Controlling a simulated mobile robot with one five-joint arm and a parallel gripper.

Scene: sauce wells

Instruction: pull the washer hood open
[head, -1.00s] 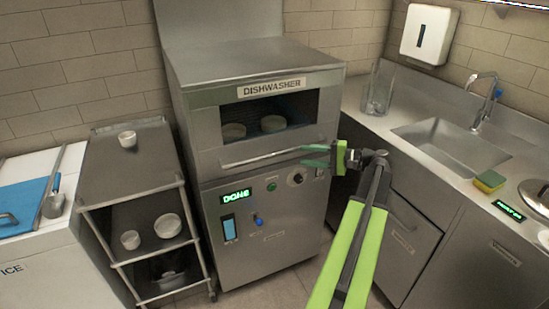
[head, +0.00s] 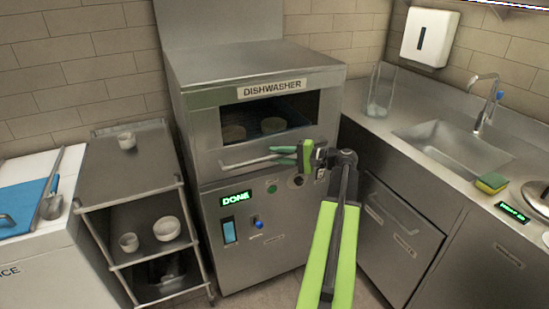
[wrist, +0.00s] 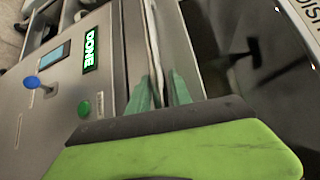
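The dishwasher hood (head: 205,125) is the upper steel part of the machine, with a dark window. Its front lower edge lies close above the control panel, and it looks down. A thin handle bar (head: 245,162) runs across its front. My gripper (head: 282,155) is at the bar's right part, fingers pointing left along it. In the wrist view the bar (wrist: 153,35) passes between the two close-set teal fingers (wrist: 162,90), which look shut on it. Contact is hard to make out. The panel display (head: 236,198) reads DONE.
Bowls (head: 233,132) show through the hood window. A rack (head: 88,205) with several bowls stands at the left. The sink counter (head: 395,112) is at the right, with a clear container (head: 381,92) and a sponge (head: 491,182). Open floor lies in front of the machine.

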